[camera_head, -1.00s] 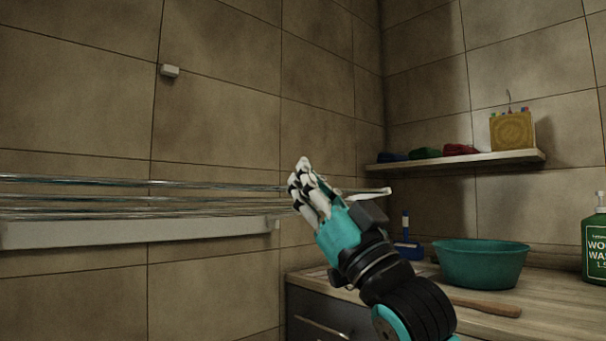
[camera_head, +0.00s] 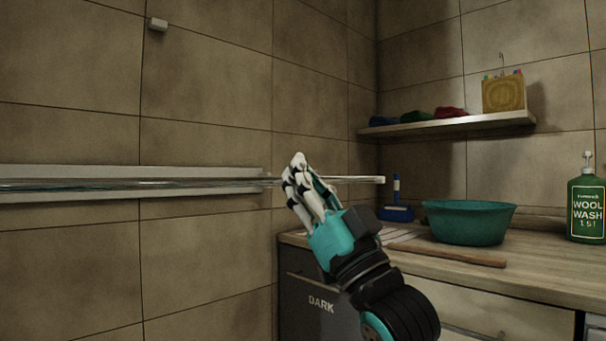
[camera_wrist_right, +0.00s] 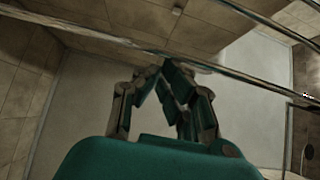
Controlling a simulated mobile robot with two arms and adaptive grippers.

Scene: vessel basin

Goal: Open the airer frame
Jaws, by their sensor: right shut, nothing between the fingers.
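The airer frame (camera_head: 140,184) is a set of thin metal rails on the tiled wall at the left of the head view. The rails show nearly edge-on, level with their pale wall bar (camera_head: 110,171). A light end piece (camera_head: 358,180) sticks out to the right past my fingers. My right gripper (camera_head: 298,160) is shut and empty, with its fingertips at the rails' right-hand end. In the wrist view, rails (camera_wrist_right: 85,38) pass close by the fingertips (camera_wrist_right: 163,66); I cannot tell whether they touch. My left gripper is not in view.
A wooden counter (camera_head: 545,277) at the right holds a teal basin (camera_head: 468,224), a blue brush (camera_head: 396,212) and a green wool wash bottle (camera_head: 586,208). A shelf (camera_head: 455,126) with folded cloths hangs above. A small hook (camera_head: 157,24) sits on the wall above the rails.

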